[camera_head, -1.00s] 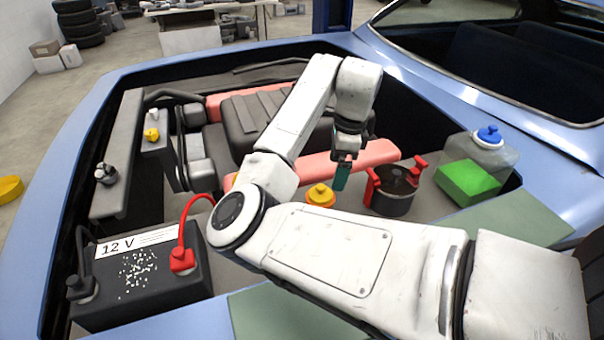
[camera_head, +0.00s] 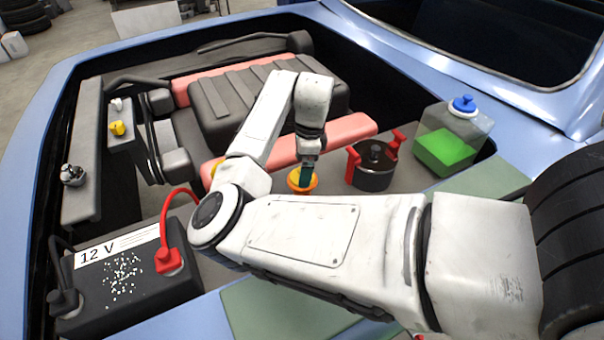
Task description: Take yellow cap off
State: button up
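A yellow cap with an orange rim (camera_head: 296,183) sits in the engine bay, just behind my forearm. My gripper (camera_head: 306,175) points down at this cap, and its dark teal finger overlaps the cap's top in the picture. Only one finger shows clearly, so I cannot tell how far apart the fingers are or whether they grip the cap. A smaller yellow cap (camera_head: 117,129) stands at the left of the bay. A bit of yellow (camera_head: 217,167) shows behind my elbow, mostly hidden.
A black pot-like reservoir with red clamps (camera_head: 374,172) stands right of the cap. Further right is a clear tank with green fluid (camera_head: 447,150) and a blue cap (camera_head: 464,104). A 12 V battery (camera_head: 125,285) with a red terminal (camera_head: 168,260) is at front left.

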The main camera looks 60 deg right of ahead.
jog(key=shift+w+a+f, duration=0.1)
jog(key=shift+f, duration=0.9)
jog(key=c, duration=1.1)
jog(key=shift+r, duration=0.15)
jog(key=shift+r, duration=0.5)
jog(key=s+a+r+b, duration=0.1)
jog(key=s+a+r, duration=0.8)
jog(key=s+r, duration=0.1)
jog(key=shift+a+r, duration=0.4)
jog(key=shift+r, duration=0.5)
